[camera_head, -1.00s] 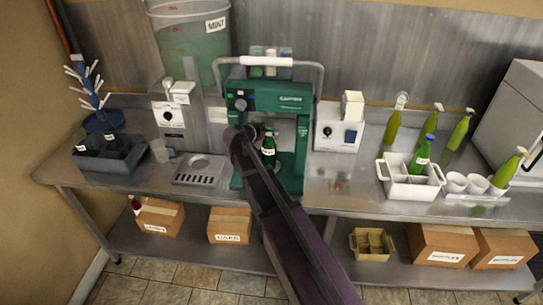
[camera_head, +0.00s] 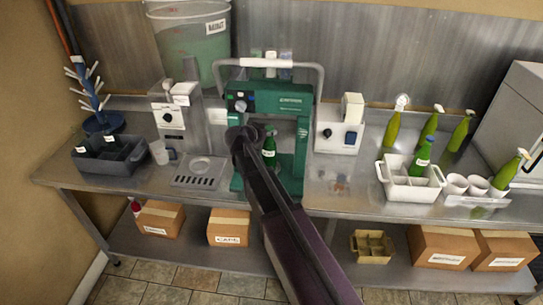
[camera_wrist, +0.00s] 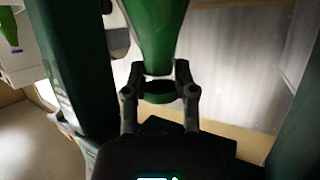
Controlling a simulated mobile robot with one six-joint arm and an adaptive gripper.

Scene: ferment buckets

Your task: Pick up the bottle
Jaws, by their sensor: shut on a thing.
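A green bottle (camera_head: 269,150) with a pale label is inside the frame of the green machine (camera_head: 300,120). It is partly hidden behind my arm in the head view. In the wrist view, the green bottle (camera_wrist: 154,32) shows large and close, and my gripper (camera_wrist: 160,78) is shut on its narrow end. The rest of the bottle runs out of the top of that view. I cannot tell whether its base touches the machine.
Green machine posts (camera_wrist: 75,75) stand close on both sides of my gripper. A white crate (camera_head: 407,190) holds another green bottle at right, with white cups (camera_head: 455,184) beside it. A grey bin (camera_head: 95,160) stands at far left. Cardboard boxes (camera_head: 160,220) sit on the lower shelf.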

